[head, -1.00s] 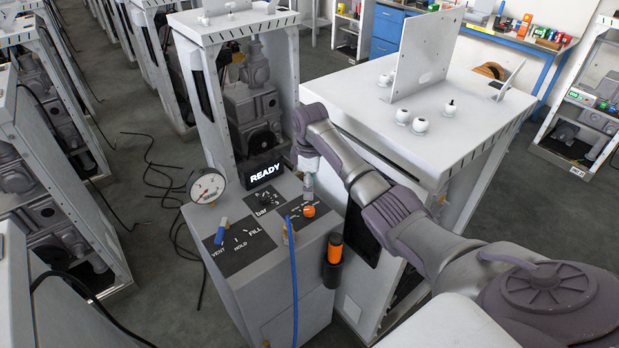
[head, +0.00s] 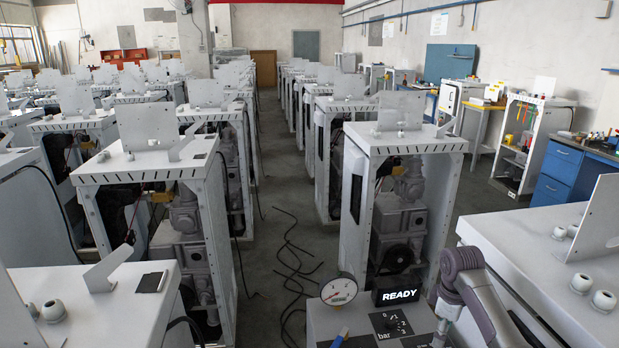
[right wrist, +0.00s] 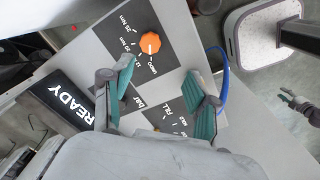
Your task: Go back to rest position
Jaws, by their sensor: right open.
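My right gripper (right wrist: 160,100) is open and empty in the right wrist view, with its two teal-padded fingers apart over the grey control panel. Between and beyond the fingers is an orange knob (right wrist: 150,43) on a dark dial plate; the gripper is apart from it. The READY display (right wrist: 70,107) is at the left of that view and also shows in the head view (head: 400,295). In the head view my right arm reaches in at lower right, its gripper mostly cut off at the bottom edge.
Black cables (head: 290,262) lie on that floor. A white-topped cabinet (head: 540,235) is at right.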

